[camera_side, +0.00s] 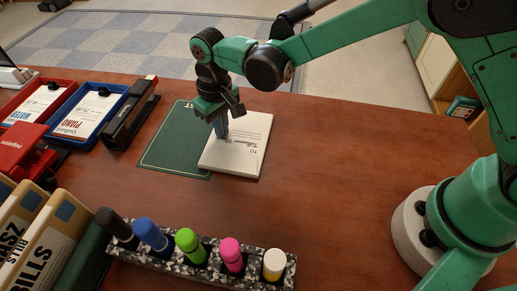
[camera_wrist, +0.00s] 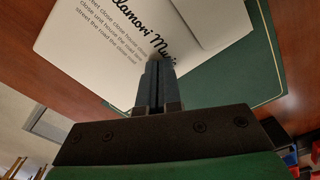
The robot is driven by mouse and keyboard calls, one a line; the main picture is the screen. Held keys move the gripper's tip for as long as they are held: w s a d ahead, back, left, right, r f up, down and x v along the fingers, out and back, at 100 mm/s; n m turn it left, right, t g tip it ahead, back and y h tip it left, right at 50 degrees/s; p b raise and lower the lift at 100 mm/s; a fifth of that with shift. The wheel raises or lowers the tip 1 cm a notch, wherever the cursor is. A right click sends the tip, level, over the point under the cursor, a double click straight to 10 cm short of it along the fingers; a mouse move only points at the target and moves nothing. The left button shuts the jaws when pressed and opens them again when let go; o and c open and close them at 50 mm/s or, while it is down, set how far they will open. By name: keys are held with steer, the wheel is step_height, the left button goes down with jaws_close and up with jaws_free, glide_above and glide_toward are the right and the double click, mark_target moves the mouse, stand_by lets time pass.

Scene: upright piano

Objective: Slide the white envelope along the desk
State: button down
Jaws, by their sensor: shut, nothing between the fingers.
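The white envelope (camera_side: 249,153) lies flat on the brown desk (camera_side: 340,180), with its left part over a green mat (camera_side: 171,148). Dark printed text shows on its top face. My gripper (camera_side: 222,131) points down at the envelope's upper left part, with its fingers together and nothing between them. In the wrist view the shut fingers (camera_wrist: 158,72) reach over the envelope (camera_wrist: 110,45) beside the black script lettering and hide part of it. I cannot tell whether the fingertips press on the envelope.
A black stapler-like object (camera_side: 130,114) and blue (camera_side: 97,112) and red (camera_side: 42,98) trays stand to the left. A speckled holder (camera_side: 200,265) with several markers is at the front. Binders (camera_side: 32,235) stand front left. The desk right of the envelope is clear.

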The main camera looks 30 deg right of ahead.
mark_target(201, 135)
steer(key=shift+w+a, duration=0.15)
steer(key=shift+w+a+f, duration=0.1)
steer(key=shift+w+a, duration=0.35)
steer(key=shift+a, duration=0.1)
stand_by(0.4)
steer(key=shift+w+a, duration=0.5)
steer(key=shift+w, duration=0.05)
steer(key=shift+w+a, duration=0.1)
steer(key=shift+w+a+r, duration=0.2)
steer(key=shift+w+a, duration=0.2)
step_height(201, 135, up, 7)
stand_by(0.9)
